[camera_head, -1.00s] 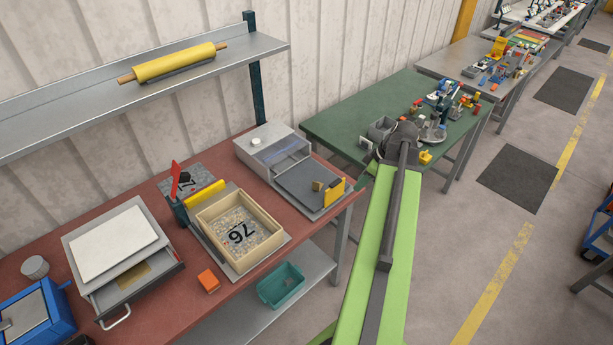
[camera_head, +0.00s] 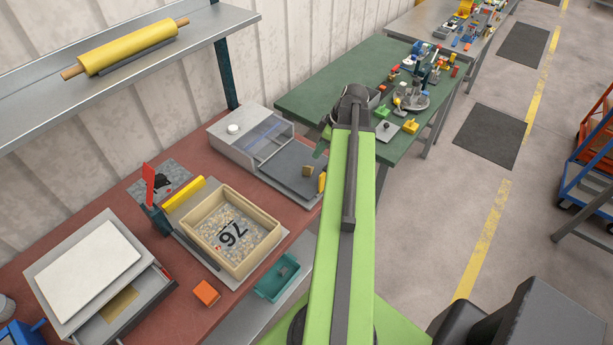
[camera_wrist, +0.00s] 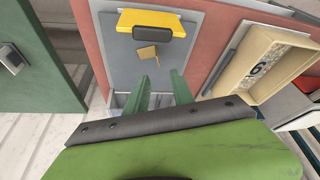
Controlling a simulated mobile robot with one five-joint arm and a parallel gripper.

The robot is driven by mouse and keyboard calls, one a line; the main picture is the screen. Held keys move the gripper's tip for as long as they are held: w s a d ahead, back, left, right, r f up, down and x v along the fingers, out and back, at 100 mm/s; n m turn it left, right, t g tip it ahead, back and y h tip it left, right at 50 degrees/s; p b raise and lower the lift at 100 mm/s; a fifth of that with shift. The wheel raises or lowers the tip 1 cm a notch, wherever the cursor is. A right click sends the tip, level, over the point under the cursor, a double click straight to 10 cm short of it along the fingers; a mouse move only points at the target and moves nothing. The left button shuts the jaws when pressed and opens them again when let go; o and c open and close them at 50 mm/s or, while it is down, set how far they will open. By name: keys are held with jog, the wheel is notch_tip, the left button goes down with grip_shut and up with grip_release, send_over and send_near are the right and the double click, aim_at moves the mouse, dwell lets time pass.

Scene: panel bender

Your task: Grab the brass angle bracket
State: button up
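A small brass-coloured angled piece, which looks like the brass angle bracket (camera_wrist: 147,53), lies on a dark grey plate (camera_wrist: 115,62) in front of a yellow block (camera_wrist: 150,20). In the head view the bracket (camera_head: 307,170) shows near the right end of the red bench, left of my arm. My gripper (camera_wrist: 160,77) has two green fingers standing apart with nothing between them. Its fingertips appear just short of the bracket in the wrist view, apart from it. In the head view my arm hides most of the gripper; a green finger shows beside it.
A grey box with a clear front (camera_head: 250,135) adjoins the plate. A green table (camera_head: 320,90) with clutter stands behind.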

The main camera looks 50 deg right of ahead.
aim_at(307, 168)
jog(key=b+x, duration=0.5)
jog(key=x, duration=0.3)
jog(key=shift+s+b, duration=0.15)
jog(key=shift+b, duration=0.25)
jog(key=shift+r, duration=0.1)
jog(key=b+x, duration=0.5)
jog(key=shift+d+f, duration=0.2)
jog(key=shift+d, duration=0.05)
jog(key=shift+r, duration=0.2)
grip_shut()
